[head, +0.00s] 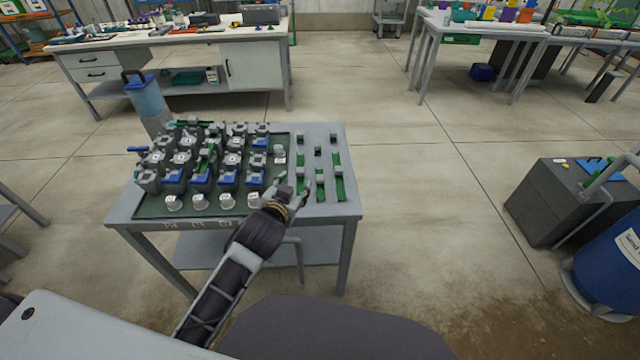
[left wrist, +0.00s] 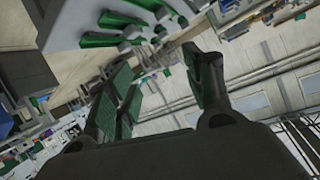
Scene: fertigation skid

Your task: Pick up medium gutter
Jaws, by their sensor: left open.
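Several green gutter pieces with grey ends lie on the bare right part of the grey skid table; one of the longer ones is the front right gutter (head: 341,188). Another gutter (head: 336,158) lies behind it. I cannot tell for sure which is the medium one. My left gripper (head: 299,193) is over the table's front, at the left side of these gutters, open and with nothing seen between its fingers. In the left wrist view, the open fingers (left wrist: 162,68) have green pads, and green gutters (left wrist: 112,40) show on the table beyond them. My right gripper is not in view.
A dark green mat (head: 150,207) on the table's left holds rows of grey and blue valve blocks and white caps (head: 227,201). A blue bottle (head: 147,98) stands at the back left. A dark grey box (head: 560,200) and blue drum (head: 612,255) stand at the right. Floor around the table is open.

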